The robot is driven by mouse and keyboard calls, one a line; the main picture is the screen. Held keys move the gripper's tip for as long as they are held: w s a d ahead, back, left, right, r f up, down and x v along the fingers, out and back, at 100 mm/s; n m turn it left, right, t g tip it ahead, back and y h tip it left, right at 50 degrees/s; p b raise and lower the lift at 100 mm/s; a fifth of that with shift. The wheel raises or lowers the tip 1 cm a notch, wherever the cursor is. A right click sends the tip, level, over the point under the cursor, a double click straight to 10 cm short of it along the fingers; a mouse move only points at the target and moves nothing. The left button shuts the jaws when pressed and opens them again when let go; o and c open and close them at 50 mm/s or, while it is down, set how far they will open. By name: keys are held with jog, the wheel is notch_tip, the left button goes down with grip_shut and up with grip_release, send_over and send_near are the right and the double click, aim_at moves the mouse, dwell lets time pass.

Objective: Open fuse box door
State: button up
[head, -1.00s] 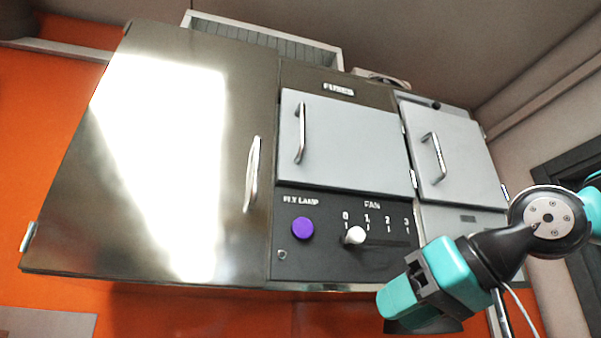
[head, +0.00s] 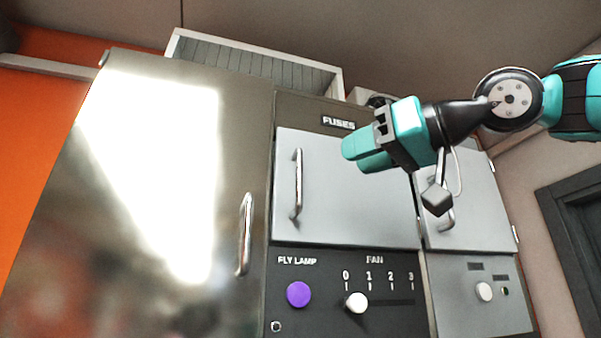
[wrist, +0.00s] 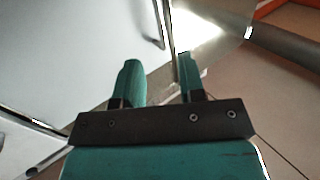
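The fuse box door (head: 345,205) is a light grey panel under the "FUSES" label and looks shut. Its upright metal bar handle (head: 298,185) is near the door's left edge. My gripper (head: 348,156) is in front of the door's upper right part, to the right of the handle, with its fingers pointing left. In the wrist view my gripper (wrist: 160,75) has its two teal fingers apart with nothing between them. A bar handle (wrist: 158,30), apparently the fuse door's, lies beyond the fingertips on the pale panel (wrist: 70,50).
A tall shiny metal door (head: 120,230) with its own handle (head: 245,235) stands to the left. Below are a purple fly lamp button (head: 299,294) and a white fan knob (head: 356,302). A second grey door (head: 480,215) is to the right, partly behind my arm.

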aim_at(300, 200)
jog(key=p+x, duration=0.4)
jog(key=x, duration=0.7)
jog(key=shift+w+a, duration=0.25)
jog(key=shift+a, duration=0.05)
jog(key=shift+c, duration=0.3)
grip_shut()
